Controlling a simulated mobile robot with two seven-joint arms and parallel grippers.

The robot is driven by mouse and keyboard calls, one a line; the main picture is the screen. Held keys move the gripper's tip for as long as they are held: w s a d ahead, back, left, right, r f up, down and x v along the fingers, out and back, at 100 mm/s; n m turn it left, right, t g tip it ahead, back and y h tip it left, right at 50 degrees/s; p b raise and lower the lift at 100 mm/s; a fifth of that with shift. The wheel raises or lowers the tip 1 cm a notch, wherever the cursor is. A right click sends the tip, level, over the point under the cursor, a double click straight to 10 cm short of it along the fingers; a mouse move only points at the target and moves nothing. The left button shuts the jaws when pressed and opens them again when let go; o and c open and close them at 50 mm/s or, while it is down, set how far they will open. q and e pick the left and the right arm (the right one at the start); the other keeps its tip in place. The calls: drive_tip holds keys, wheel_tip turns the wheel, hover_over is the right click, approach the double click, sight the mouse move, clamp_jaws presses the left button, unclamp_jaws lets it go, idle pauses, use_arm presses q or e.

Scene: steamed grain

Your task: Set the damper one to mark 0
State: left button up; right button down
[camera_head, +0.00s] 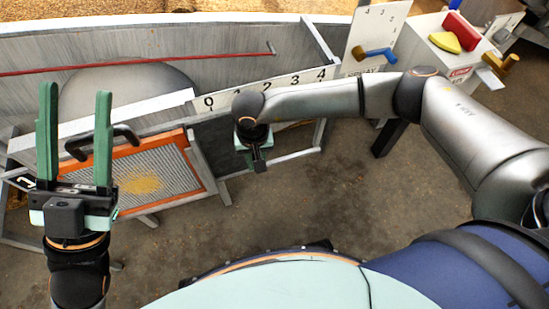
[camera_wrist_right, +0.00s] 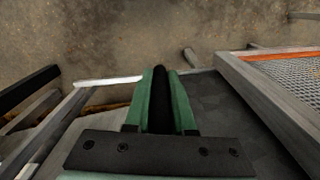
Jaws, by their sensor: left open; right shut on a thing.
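A white scale strip (camera_head: 283,82) with marks 0 to 4 runs along the front of the grey trough. My right gripper (camera_head: 257,163) hangs below the strip near marks 1 and 2. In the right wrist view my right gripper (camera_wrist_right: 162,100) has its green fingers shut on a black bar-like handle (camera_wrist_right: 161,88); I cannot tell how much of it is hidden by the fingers. A dark grey panel (camera_wrist_right: 222,105) lies beside it. In the head view the handle is hidden. My left gripper (camera_head: 75,140) is open and empty, raised at the left.
An orange-framed mesh screen (camera_head: 150,180) with grain on it stands at the left, with a black handle (camera_head: 105,142) above. A spray board (camera_head: 375,35) with a blue lever and a box (camera_head: 455,60) with red and yellow parts stand at the right. The floor between is clear.

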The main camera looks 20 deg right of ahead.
use_arm(q)
drive_tip(key=f+b, duration=0.2)
drive_tip(key=f, duration=0.2)
drive_tip(key=shift+d+b, duration=0.35)
drive_tip(key=shift+b, duration=0.05)
use_arm(e)
drive_tip(key=a, duration=0.7)
drive_tip(key=shift+s+a, duration=0.15)
drive_tip(key=shift+a, duration=0.1)
drive_tip(key=c, duration=0.8)
unclamp_jaws()
drive_tip(key=shift+a, duration=0.1)
use_arm(q)
drive_tip(key=shift+a, duration=0.15)
use_arm(e)
drive_tip(key=shift+o, duration=0.2)
use_arm(q)
drive_tip(key=shift+r, duration=0.1)
use_arm(e)
drive_tip(key=shift+r, duration=0.1)
